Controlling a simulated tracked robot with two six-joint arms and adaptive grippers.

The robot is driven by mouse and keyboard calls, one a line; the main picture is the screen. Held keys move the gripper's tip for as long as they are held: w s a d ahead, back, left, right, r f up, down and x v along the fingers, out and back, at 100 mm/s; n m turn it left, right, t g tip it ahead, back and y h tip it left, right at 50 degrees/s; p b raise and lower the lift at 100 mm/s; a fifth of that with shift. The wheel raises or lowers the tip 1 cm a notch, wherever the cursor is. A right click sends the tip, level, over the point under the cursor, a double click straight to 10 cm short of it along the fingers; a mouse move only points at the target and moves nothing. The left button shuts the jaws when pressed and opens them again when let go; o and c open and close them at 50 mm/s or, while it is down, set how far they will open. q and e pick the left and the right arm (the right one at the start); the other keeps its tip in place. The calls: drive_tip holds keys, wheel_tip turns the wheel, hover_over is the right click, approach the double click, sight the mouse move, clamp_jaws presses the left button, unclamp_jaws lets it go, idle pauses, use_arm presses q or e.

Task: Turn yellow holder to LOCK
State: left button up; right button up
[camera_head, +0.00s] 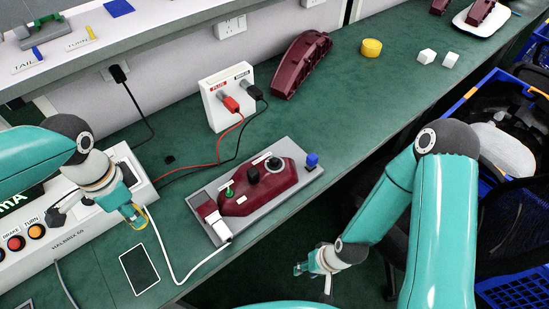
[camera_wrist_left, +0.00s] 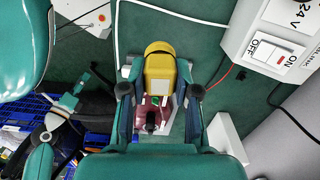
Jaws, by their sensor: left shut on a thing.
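My left gripper (camera_head: 132,214) is shut on the yellow holder (camera_wrist_left: 160,68), which sits between the fingers in the left wrist view. In the head view only a thin yellow part shows at the fingertips, above the bench and left of the lamp. The dark red tail lamp (camera_head: 240,204) lies in a grey fixture (camera_head: 290,190) on the bench. A green holder (camera_head: 229,191) and a black holder (camera_head: 274,164) stand on it. In the left wrist view the lamp (camera_wrist_left: 153,115) shows beyond the yellow holder. My right gripper (camera_head: 316,264) hangs past the bench's front edge, small and unclear.
A white test box (camera_head: 215,104) with red and black leads stands behind the fixture. A white power unit (camera_head: 125,170) is at left. Another red lamp (camera_head: 302,64), a yellow round piece (camera_head: 371,48) and white blocks (camera_head: 427,56) lie farther back. A blue crate (camera_head: 520,290) is at right.

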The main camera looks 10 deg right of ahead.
use_arm(q)
clamp_jaws()
